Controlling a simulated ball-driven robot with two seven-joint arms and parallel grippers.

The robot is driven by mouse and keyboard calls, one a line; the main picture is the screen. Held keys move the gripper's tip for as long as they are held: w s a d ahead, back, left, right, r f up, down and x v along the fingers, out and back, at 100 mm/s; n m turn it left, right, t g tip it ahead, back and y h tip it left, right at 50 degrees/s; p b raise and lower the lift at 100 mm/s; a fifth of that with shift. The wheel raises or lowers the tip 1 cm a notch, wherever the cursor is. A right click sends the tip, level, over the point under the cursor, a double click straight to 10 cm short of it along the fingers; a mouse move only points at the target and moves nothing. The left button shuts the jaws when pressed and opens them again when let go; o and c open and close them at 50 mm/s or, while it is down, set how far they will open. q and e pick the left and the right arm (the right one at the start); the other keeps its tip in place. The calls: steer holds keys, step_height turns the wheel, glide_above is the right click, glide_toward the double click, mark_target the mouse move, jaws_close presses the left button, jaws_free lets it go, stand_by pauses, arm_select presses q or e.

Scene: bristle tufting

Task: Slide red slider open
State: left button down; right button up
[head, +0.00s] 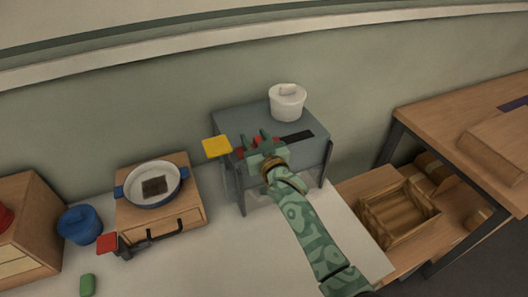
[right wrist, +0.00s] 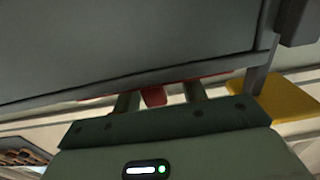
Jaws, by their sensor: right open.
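The red slider (head: 262,141) sits on the top of a grey raised stand (head: 310,120), mostly hidden behind my right gripper. A dark slot (head: 298,137) lies to its right. My right gripper (head: 257,136) is open at the front of the stand's top. In the right wrist view a red tab (right wrist: 153,96) shows between the two fingers of my gripper (right wrist: 160,96), with gaps on both sides. The underside of a grey panel (right wrist: 120,45) hides part of the red piece. My left gripper is not in view.
A yellow block (head: 217,147) is at the stand's left corner. A white lidded pot (head: 287,101) stands on top at the back. To the left are a pan (head: 154,203) on a wooden box and a blue pot (head: 79,225). A wooden crate (head: 398,213) is at right.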

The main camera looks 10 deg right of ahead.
steer(key=s+d+p, duration=0.2)
steer(key=s, duration=1.3)
steer(key=shift+s+d, duration=0.25)
steer(key=shift+d, duration=0.15)
